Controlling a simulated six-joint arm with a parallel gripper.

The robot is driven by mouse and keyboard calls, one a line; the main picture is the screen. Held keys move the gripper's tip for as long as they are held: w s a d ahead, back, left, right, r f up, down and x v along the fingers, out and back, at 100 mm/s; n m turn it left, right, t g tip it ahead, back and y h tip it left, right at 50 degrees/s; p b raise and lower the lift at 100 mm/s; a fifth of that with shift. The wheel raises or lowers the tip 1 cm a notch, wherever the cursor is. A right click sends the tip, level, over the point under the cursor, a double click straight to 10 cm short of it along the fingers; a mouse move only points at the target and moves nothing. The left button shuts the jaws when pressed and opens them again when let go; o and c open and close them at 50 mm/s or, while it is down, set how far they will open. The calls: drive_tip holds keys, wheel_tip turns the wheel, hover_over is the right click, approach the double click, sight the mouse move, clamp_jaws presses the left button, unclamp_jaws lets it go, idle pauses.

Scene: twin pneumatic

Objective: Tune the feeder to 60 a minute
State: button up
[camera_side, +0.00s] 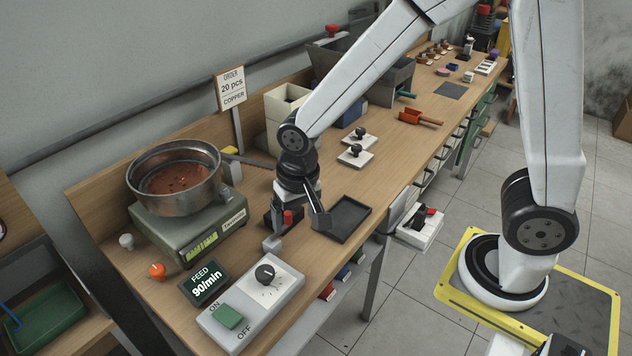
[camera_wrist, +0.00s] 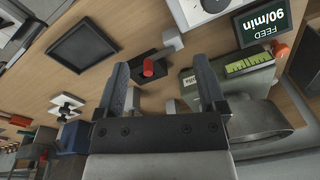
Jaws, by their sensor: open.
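The feeder is a round metal bowl (camera_side: 176,172) with copper-coloured bits inside, on a grey-green base (camera_side: 190,235). A small display (camera_side: 204,283) beside it reads FEED 90/min. In front is a light control box (camera_side: 250,310) with a black round knob (camera_side: 265,274) and a green ON/OFF switch (camera_side: 228,316). The knob shows partly at the top of the wrist view (camera_wrist: 213,4). My gripper (camera_wrist: 163,82) is open and empty, its fingers pointing past a small red-topped part (camera_wrist: 149,68). In the side view it hangs above the bench, behind and right of the control box, apart from the knob.
A black tray (camera_side: 346,218) lies right of my gripper. Two white plates with black knobs (camera_side: 356,152) and a red scoop (camera_side: 412,117) lie farther back. A sign (camera_side: 231,88) reads ORDER 20 pcs COPPER. An orange ball-shaped knob (camera_side: 157,271) stands left of the display.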

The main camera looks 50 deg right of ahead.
sight(265, 271)
drive_tip(key=a+m, duration=0.1)
drive_tip(key=a, duration=0.1)
drive_tip(key=w+a+m, duration=0.1)
drive_tip(key=a, duration=0.2)
drive_tip(key=a+f+g, duration=0.1)
drive_tip(key=a, duration=0.2)
drive_tip(key=shift+w+f+m, duration=0.1)
drive_tip(key=shift+w+m, duration=0.15)
drive_tip(key=shift+m, duration=0.15)
drive_tip(key=shift+d, duration=0.1)
drive_tip(key=shift+f, duration=0.15)
drive_tip(key=shift+f, duration=3.75)
clamp_jaws()
